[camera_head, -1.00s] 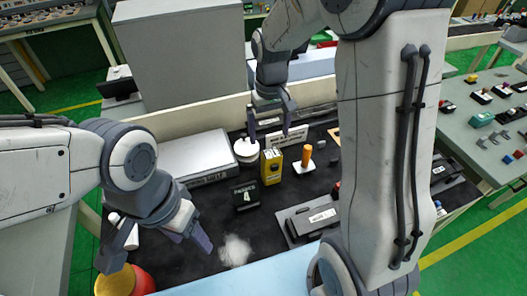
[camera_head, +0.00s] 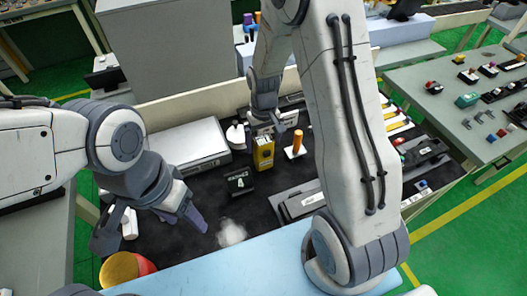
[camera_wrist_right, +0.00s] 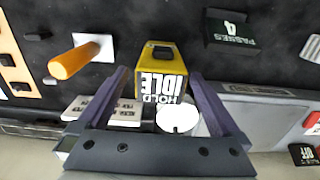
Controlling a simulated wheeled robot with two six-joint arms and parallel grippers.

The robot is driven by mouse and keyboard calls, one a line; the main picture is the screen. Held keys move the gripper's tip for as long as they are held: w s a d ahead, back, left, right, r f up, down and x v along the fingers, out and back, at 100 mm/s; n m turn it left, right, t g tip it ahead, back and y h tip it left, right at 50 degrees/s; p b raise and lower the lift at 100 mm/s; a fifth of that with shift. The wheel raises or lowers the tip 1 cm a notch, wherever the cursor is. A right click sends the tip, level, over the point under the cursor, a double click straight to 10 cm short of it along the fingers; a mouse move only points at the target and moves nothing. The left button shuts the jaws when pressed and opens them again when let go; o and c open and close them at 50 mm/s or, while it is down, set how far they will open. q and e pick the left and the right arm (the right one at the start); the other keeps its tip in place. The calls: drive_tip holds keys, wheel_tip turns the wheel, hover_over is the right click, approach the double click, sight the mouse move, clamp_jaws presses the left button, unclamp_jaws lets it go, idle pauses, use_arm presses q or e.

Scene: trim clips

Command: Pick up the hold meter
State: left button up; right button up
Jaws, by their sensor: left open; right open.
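The hold meter is a yellow box (camera_head: 263,154) standing on the black mat behind the "PASSES 4" counter. In the right wrist view the meter (camera_wrist_right: 162,62) shows a dark panel reading "IDLE HOLD" and lies between the finger ends. My right gripper (camera_head: 267,128) is open and empty, just behind and above the meter in the head view; its fingers also show in the wrist view (camera_wrist_right: 159,82). Whether they touch the meter I cannot tell. My left gripper (camera_head: 151,232) is open and empty at the front left of the mat.
The "PASSES 4" counter (camera_head: 240,182) stands just in front. An orange post on a white base (camera_head: 298,145) is to the right, and a white round piece (camera_head: 236,138) to the left. A grey flat case (camera_head: 187,148) lies behind left. A red-yellow round object (camera_head: 124,268) is near the front edge.

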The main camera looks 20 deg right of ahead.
drive_tip(key=c, duration=1.2)
drive_tip(key=shift+r, duration=0.15)
